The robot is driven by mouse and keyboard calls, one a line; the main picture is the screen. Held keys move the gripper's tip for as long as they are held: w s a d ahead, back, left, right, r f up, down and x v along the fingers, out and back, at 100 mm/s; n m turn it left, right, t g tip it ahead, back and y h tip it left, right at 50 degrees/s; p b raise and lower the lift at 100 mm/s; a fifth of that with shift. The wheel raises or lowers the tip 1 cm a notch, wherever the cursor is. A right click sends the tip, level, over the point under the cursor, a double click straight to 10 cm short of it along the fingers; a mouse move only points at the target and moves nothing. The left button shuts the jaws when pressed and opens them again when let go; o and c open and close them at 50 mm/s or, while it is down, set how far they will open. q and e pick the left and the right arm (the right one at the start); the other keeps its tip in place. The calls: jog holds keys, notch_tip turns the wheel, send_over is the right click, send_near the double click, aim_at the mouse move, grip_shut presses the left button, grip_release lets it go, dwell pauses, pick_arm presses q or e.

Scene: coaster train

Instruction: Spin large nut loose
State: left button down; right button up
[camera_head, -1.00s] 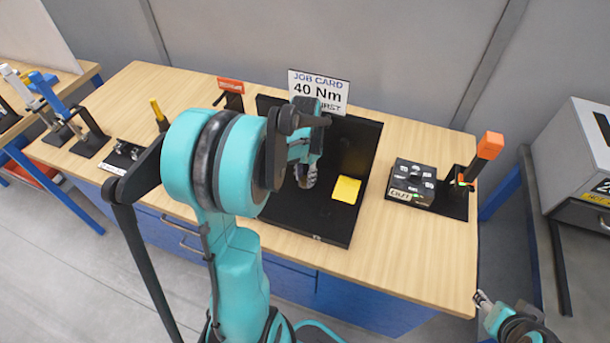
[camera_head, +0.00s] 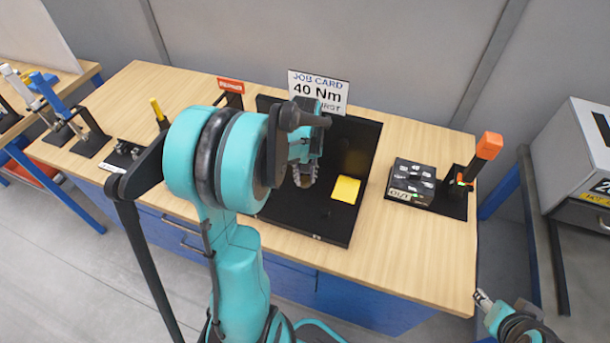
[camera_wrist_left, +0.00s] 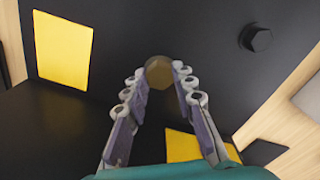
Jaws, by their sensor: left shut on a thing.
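A large brownish nut (camera_wrist_left: 158,71) shows in the left wrist view against a black upright panel. My left gripper (camera_wrist_left: 159,76) is shut on it, with a fingertip on each side. In the head view my left gripper (camera_head: 305,177) is over the black fixture (camera_head: 318,225), and my arm hides the nut there. A dark hex head (camera_wrist_left: 255,38) sits on the panel off to the right of the nut in the left wrist view. My right gripper (camera_head: 483,298) is low at the right, off the bench's front corner; its jaws are too small to read.
A job card (camera_head: 318,91) reading 40 Nm stands behind the fixture. A yellow square (camera_head: 345,189) lies on the fixture. A black box with sockets (camera_head: 411,182) and an orange-topped tool (camera_head: 489,146) stand at the right. The wooden bench front right (camera_head: 420,255) is clear.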

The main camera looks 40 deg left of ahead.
aim_at(305, 179)
pick_arm(q)
jog(key=n, duration=0.5)
dwell(0.5)
jog(key=c, duration=1.2)
grip_release()
notch_tip(305, 179, up, 12)
jog(key=shift+f, duration=0.1)
